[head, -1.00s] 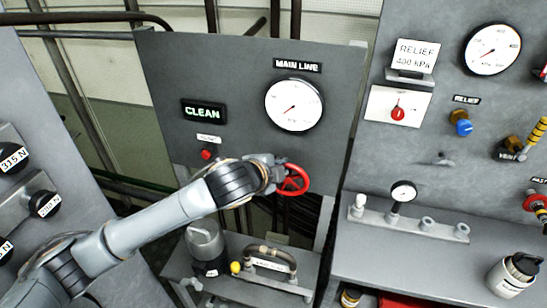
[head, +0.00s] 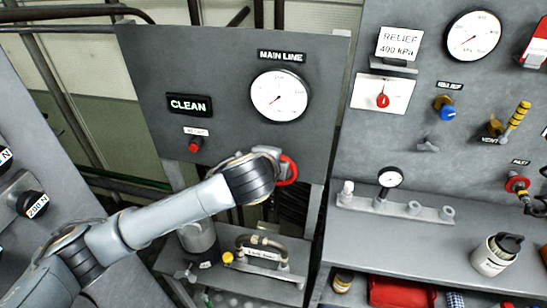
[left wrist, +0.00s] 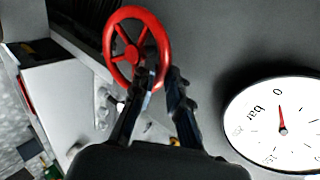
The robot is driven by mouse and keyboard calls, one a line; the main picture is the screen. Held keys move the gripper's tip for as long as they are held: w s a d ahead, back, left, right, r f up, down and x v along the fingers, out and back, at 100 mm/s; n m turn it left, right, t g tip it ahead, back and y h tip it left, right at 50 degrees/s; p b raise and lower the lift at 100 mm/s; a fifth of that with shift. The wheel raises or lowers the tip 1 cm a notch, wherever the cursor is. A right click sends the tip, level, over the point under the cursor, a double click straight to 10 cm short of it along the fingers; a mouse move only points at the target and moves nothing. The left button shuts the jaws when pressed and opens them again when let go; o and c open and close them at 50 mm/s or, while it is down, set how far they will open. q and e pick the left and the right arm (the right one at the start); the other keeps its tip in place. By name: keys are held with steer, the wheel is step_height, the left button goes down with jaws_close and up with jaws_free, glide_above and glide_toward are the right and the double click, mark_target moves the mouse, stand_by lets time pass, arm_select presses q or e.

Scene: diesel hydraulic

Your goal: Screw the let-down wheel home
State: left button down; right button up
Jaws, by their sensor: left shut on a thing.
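The let-down wheel is a red spoked handwheel (head: 291,172) below the main line gauge (head: 280,95). In the head view my left wrist hides most of it, and only its right rim shows. In the left wrist view the whole red wheel (left wrist: 116,27) shows, with its spokes and hub. My left gripper (left wrist: 160,80) is at the wheel's lower right there, its dark fingers shut on the rim. The gauge (left wrist: 280,130) is also in this view, its needle near 0. How far the wheel is screwed in cannot be told. My right gripper is not in view.
A lit CLEAN sign (head: 188,104) and a red button (head: 195,146) are on the same panel. Below stands a shelf with a grey cylinder (head: 198,240) and a hose fitting (head: 262,250). A second panel with a bench (head: 410,232) stands at the right.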

arm_select(q)
steer(key=c, duration=1.3)
jaws_free()
steer(key=shift+f, duration=0.1)
steer(key=v, duration=1.2)
steer(key=shift+f, duration=0.1)
